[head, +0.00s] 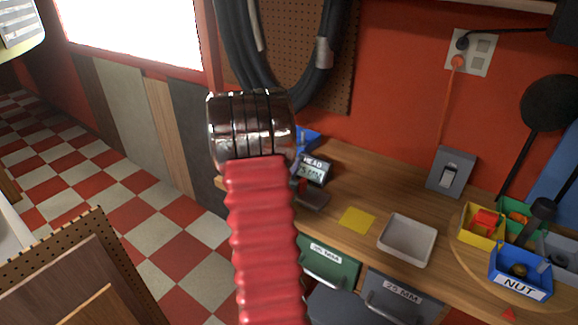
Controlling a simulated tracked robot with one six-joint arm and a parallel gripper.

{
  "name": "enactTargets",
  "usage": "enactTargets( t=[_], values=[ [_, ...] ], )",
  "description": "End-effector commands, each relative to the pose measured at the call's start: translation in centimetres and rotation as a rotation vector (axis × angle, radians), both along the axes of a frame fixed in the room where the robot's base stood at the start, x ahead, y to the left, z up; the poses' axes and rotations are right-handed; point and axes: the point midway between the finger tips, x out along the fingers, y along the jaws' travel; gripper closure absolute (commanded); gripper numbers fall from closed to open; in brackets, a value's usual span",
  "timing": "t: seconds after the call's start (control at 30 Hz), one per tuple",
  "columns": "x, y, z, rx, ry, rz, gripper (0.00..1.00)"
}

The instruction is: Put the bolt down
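A dark bolt-like piece with a wide round head (543,208) stands tilted among the bins at the right; I cannot tell whether it is the task's bolt. My gripper does not show. My red ribbed arm rises through the middle of the view to a shiny metal joint, and hides part of the bench behind it. A small display (314,170) stands on the bench just right of my arm, with "HEAD" and what looks like "25 MM" on it. A shallow light grey tray (384,247) and a flat yellow square (357,220) lie on the wooden bench. The tray looks empty.
A round wooden board (466,244) at the right holds several coloured bins, including a blue one labelled "NUT" (522,286). Below the bench edge are a green drawer (330,270) and a grey drawer labelled "25 MM" (400,296). Thick dark hoses (242,45) hang on the wall.

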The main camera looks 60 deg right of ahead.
Motion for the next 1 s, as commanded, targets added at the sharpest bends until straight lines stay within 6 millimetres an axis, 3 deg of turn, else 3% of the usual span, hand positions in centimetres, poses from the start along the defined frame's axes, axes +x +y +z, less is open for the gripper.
enactTargets(
  t=[0.27, 0.8, 1.0],
  values=[
    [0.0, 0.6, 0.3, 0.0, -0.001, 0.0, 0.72],
    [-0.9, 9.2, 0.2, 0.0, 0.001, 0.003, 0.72],
    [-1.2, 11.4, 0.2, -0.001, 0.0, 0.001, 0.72]
  ],
)
